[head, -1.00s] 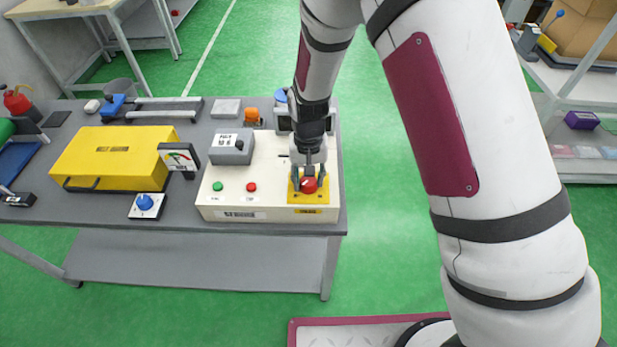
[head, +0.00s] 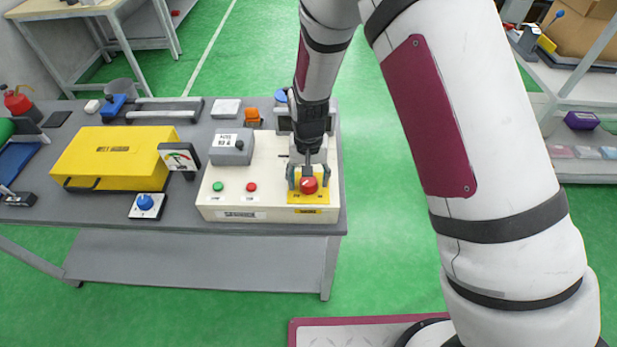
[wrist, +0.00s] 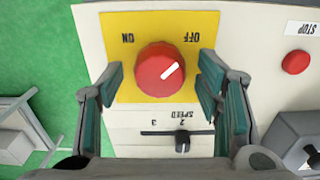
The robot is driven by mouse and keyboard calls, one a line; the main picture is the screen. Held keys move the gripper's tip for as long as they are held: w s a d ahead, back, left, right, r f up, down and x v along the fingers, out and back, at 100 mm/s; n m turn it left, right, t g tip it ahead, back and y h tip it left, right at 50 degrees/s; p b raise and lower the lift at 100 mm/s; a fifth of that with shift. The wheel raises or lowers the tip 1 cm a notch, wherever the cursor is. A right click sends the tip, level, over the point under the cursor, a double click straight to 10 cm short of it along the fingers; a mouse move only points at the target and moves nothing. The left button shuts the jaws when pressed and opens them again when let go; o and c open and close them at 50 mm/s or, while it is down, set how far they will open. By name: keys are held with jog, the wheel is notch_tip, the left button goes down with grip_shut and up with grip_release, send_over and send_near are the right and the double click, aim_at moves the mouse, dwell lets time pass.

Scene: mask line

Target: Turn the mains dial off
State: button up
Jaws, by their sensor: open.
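The mains dial (head: 309,186) is a red round knob on a yellow plate (head: 322,197), at the right end of a cream control box (head: 270,165). In the wrist view the dial (wrist: 160,72) has a white mark pointing up and right, toward the upside-down word OFF; ON is at upper left. My gripper (head: 308,180) is open over the plate, and in the wrist view its fingers (wrist: 163,80) stand on either side of the dial, with gaps between them and the knob.
The box also has a green button (head: 217,187), a red stop button (head: 251,187) and a grey block (head: 231,147). A speed slider (wrist: 183,142) lies close to the fingers. A gauge (head: 179,157), yellow case (head: 112,155) and blue knob (head: 146,203) sit left. Green floor is clear right.

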notch_tip(320, 180, up, 12)
dwell(0.6)
dwell(0.4)
notch_tip(320, 180, up, 10)
jog(key=t, duration=0.1)
send_over(309, 180)
jog(key=s+d, duration=0.2)
jog(key=d, duration=0.3)
jog(key=s+d+r+t+y, duration=0.1)
jog(key=s+d+r, duration=0.4)
jog(key=r, duration=0.2)
jog(key=s+d+r+t, duration=0.1)
jog(key=s+d+r, duration=0.2)
jog(key=s, duration=0.4)
jog(key=s+d+r+t+h, duration=0.1)
jog(key=s+d+r, duration=0.3)
jog(key=s, duration=0.4)
jog(key=shift+d+r+n+t, duration=0.15)
jog(key=shift+d+n+t, duration=0.15)
jog(key=shift+d+t, duration=0.4)
jog(key=shift+a, duration=0.15)
